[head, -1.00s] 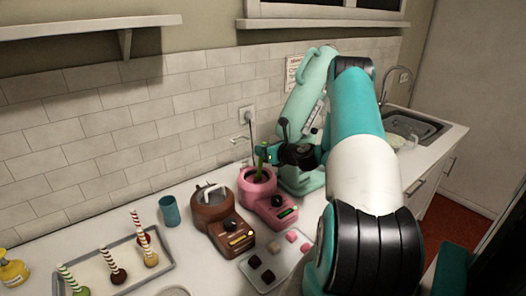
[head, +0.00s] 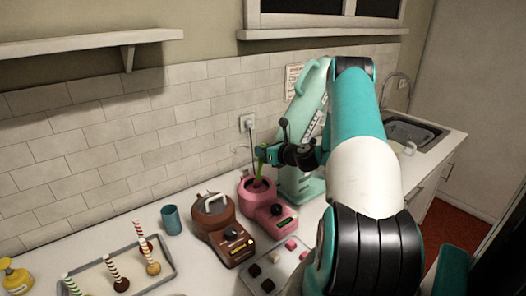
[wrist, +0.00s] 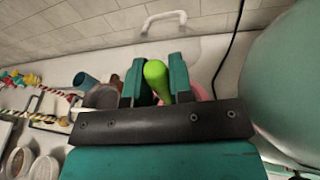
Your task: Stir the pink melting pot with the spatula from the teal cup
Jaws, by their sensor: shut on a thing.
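My gripper (head: 265,155) is shut on the green spatula (head: 259,168) above the pink melting pot (head: 263,208). The spatula points down, with its lower end inside the pot's opening; its tip is hidden. In the wrist view, the bright green handle (wrist: 157,78) sits between the two teal fingers of my gripper (wrist: 156,82). The pink pot (wrist: 199,91) shows only in part behind the right finger. The teal cup (head: 171,220) stands upright on the counter to the left, with nothing sticking out of it.
A brown melting pot (head: 222,232) stands just left of the pink one. A tray with pink and dark pieces (head: 277,271) lies in front. A tray of striped-stick cake pops (head: 112,272) is at left. A mint stand mixer (head: 300,187) stands close right of the pink pot.

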